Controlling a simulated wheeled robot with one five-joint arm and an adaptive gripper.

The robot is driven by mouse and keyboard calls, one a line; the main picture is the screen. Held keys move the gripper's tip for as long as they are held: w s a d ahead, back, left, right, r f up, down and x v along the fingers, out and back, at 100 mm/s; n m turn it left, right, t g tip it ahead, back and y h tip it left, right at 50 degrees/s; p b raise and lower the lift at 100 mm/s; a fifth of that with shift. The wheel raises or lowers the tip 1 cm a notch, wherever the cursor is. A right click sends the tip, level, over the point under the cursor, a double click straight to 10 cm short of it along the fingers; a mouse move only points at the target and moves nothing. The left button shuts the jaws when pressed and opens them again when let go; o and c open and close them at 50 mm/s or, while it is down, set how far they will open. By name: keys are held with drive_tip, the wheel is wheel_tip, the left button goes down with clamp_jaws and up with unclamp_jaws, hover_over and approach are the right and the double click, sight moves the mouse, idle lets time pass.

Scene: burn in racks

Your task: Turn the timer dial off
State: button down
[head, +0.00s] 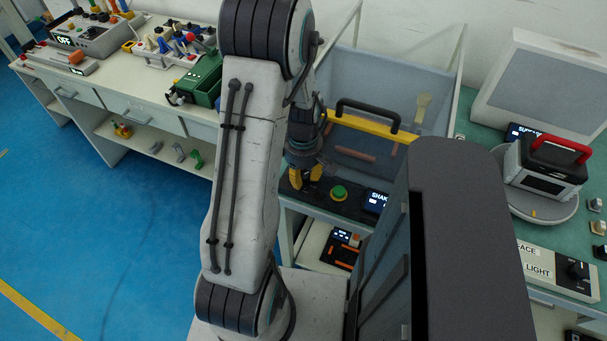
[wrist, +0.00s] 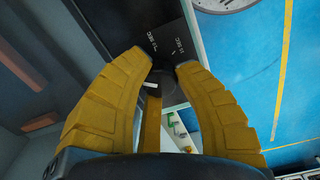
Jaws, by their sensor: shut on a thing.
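The timer dial (wrist: 152,80) is a small dark round knob with a pale mark, on a black panel (wrist: 172,42) with printed "SEC" labels. My gripper (wrist: 164,72) has yellow fingers on either side of the dial in the wrist view and is shut on it. In the head view my gripper (head: 308,184) is over the left end of the black panel (head: 353,207), and the dial is hidden there behind the fingers. The dial's exact setting is too small to read.
A green button (head: 339,192) and a lit "SHAK..." display (head: 376,201) are right of my gripper. A clear-walled box with a yellow bar and black handle (head: 368,113) stands behind. A bench with tools (head: 130,72) is left; blue floor (head: 110,240) is open.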

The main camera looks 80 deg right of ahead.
drive_tip(key=shift+f, duration=0.1)
drive_tip(key=b, duration=0.1)
drive_tip(key=n+b, duration=0.1)
drive_tip(key=b, duration=0.1)
drive_tip(key=shift+f, duration=0.25)
drive_tip(key=n+b, duration=0.1)
drive_tip(key=n, duration=0.1)
drive_tip(key=shift+r+n, duration=0.15)
drive_tip(key=shift+n, duration=0.15)
drive_tip(key=shift+n+b, duration=1)
drive_tip(key=shift+a+n+b, duration=0.1)
drive_tip(key=shift+n+b, duration=0.55)
drive_tip(key=shift+n, duration=0.15)
drive_tip(key=shift+r, duration=0.1)
drive_tip(key=c, duration=0.9)
unclamp_jaws()
